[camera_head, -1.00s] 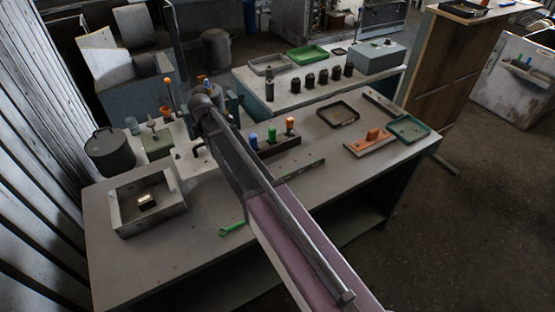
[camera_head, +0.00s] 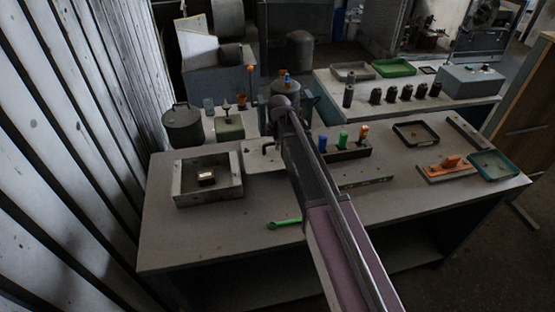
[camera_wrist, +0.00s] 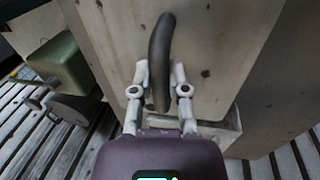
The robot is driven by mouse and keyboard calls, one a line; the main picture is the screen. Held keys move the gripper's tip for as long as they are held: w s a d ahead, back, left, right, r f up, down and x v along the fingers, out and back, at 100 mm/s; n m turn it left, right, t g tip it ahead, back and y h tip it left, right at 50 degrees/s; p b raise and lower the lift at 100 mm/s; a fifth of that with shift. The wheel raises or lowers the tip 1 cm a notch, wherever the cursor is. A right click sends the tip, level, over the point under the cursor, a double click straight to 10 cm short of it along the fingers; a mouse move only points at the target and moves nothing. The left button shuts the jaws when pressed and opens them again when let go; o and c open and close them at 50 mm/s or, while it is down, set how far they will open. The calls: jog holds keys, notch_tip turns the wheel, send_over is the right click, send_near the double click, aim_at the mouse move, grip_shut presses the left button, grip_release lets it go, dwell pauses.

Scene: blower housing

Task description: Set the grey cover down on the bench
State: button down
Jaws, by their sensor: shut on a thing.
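The grey cover (camera_head: 262,160) is a pale plate with a dark curved handle. In the head view it shows right of the open grey housing (camera_head: 178,190), partly hidden behind my arm. In the wrist view, the cover (camera_wrist: 222,45) fills the upper middle. My gripper (camera_wrist: 160,92) is shut on its dark handle (camera_wrist: 161,50), one finger on each side. My gripper cannot be made out in the head view. I cannot tell whether the cover touches the bench (camera_head: 215,240). A small shiny block (camera_head: 206,179) lies inside the housing.
A rack with coloured handles (camera_head: 345,152), a dark tray (camera_head: 416,133), an orange-topped block (camera_head: 450,166) and a green tray (camera_head: 493,165) occupy the right. The front left of the bench is clear.

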aim_at(277, 152)
jog(key=shift+f+b, duration=0.65)
jog(key=shift+f, duration=0.35)
jog(key=shift+f+b, duration=1.85)
jog(key=shift+f, duration=0.1)
jog(key=c, duration=0.6)
grip_release()
jog(key=shift+c, duration=0.2)
notch_tip(277, 152, up, 12)
jog(key=s+p, duration=0.2)
jog(key=p, duration=0.9)
jog(key=shift+d+p, duration=0.3)
jog(key=shift+p, duration=0.1)
jog(key=shift+s, duration=0.1)
